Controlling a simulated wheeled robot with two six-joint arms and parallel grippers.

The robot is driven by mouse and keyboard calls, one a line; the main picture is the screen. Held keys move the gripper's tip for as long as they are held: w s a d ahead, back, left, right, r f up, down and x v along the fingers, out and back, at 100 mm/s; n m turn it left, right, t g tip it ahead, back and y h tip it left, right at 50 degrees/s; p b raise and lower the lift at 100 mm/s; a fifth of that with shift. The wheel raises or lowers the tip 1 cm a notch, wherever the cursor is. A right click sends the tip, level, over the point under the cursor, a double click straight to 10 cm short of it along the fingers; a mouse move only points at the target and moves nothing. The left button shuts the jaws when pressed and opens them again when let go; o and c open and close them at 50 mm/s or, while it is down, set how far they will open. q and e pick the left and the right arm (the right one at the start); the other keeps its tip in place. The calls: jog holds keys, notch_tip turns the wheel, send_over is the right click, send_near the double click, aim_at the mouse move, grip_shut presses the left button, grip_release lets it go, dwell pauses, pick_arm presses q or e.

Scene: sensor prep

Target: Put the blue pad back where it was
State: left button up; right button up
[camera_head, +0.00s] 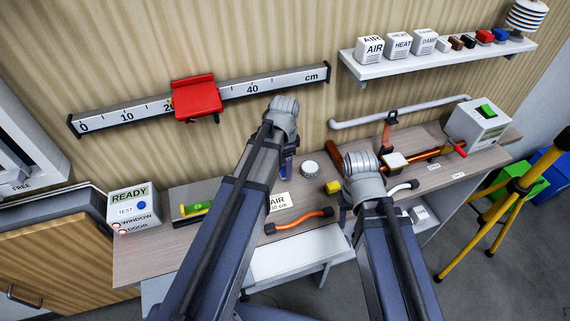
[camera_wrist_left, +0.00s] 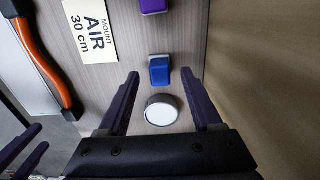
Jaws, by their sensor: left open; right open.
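The blue pad (camera_wrist_left: 159,70) is a small blue block with a grey edge on the wooden bench top in the left wrist view. It lies between a purple pad (camera_wrist_left: 153,5) and a round white disc (camera_wrist_left: 161,110). My left gripper (camera_wrist_left: 160,75) is open, with its fingertips spread on either side of the blue pad in the picture. I cannot tell the height gap, and nothing is held. In the head view my left arm hides most of this spot. My right gripper (camera_wrist_left: 27,150) is open at the lower left of the wrist view, apart from the pad.
A card reading AIR 30 cm (camera_head: 279,202) and an orange-black handle (camera_head: 299,219) lie on the bench front. A red slider (camera_head: 196,97) sits on the wall rail.

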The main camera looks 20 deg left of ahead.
pick_arm(q)
notch_tip(320, 180, up, 10)
jog(key=p, duration=0.9)
jog(key=s+d+n+y, duration=0.1)
jog(key=s+d+n, duration=0.6)
jog(key=s+d, duration=0.3)
jog(key=s, duration=0.4)
jog(key=shift+s+d, duration=0.15)
jog(key=shift+d, duration=0.1)
notch_tip(320, 180, down, 2)
jog(key=b, duration=0.2)
jog(key=shift+f+b, duration=0.25)
jog(key=shift+b, duration=0.05)
